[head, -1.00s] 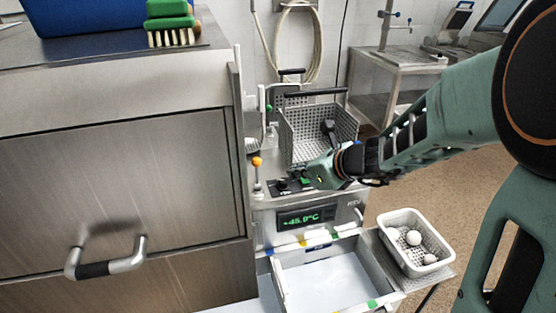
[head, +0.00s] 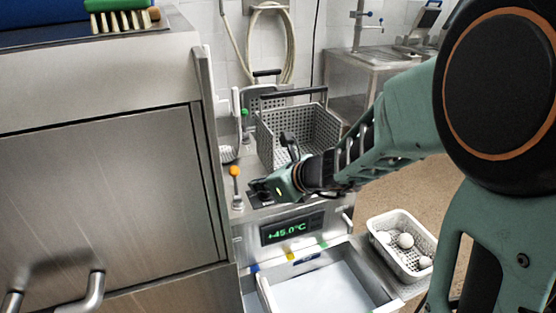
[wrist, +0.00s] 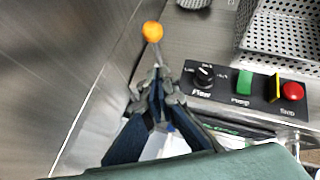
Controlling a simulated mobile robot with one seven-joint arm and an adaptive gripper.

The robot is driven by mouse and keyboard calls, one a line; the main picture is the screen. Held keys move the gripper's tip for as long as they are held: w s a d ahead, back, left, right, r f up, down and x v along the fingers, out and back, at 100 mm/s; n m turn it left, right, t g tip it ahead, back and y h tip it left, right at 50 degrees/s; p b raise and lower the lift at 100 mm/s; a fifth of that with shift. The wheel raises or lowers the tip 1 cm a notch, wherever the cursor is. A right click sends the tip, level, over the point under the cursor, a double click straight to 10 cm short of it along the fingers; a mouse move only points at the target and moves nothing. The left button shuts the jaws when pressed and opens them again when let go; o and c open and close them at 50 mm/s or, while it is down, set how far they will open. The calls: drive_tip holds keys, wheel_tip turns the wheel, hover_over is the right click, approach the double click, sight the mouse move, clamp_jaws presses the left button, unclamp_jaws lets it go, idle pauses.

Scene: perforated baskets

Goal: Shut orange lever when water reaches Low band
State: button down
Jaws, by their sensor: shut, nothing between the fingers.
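The orange lever shows its ball knob (head: 234,171) upright on a thin stem, left of the control panel; the knob also shows in the wrist view (wrist: 152,31). In the wrist view my gripper (wrist: 158,78) is shut and empty, its tips just below the knob in the picture. I cannot tell whether they touch the stem. In the head view my gripper (head: 268,192) is over the panel, right of the lever, its fingertips mostly hidden. The open basin (head: 335,288) below has a pale, flat inside and coloured bands on its rim. The water level and band labels are unreadable.
A control panel (wrist: 240,88) with a black knob, a green switch and a red button lies right of the fingers. A perforated basket (head: 297,130) stands behind my gripper. A display (head: 292,229) reads +45.0°C. A white basket (head: 402,240) holds pale balls. A steel cabinet stands left.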

sight(238, 172)
drive_tip(key=shift+w+a+r+p, duration=0.1)
drive_tip(key=shift+w+a+p, duration=0.1)
drive_tip(key=shift+w+a, duration=0.65)
drive_tip(key=shift+w+a+p, duration=0.2)
drive_tip(key=shift+w+a, duration=0.45)
drive_tip(key=shift+a, duration=0.35)
drive_tip(key=shift+w+a+r, duration=0.35)
drive_tip(key=shift+w+a, duration=0.1)
drive_tip(key=shift+w, duration=0.05)
drive_tip(key=shift+d, duration=0.1)
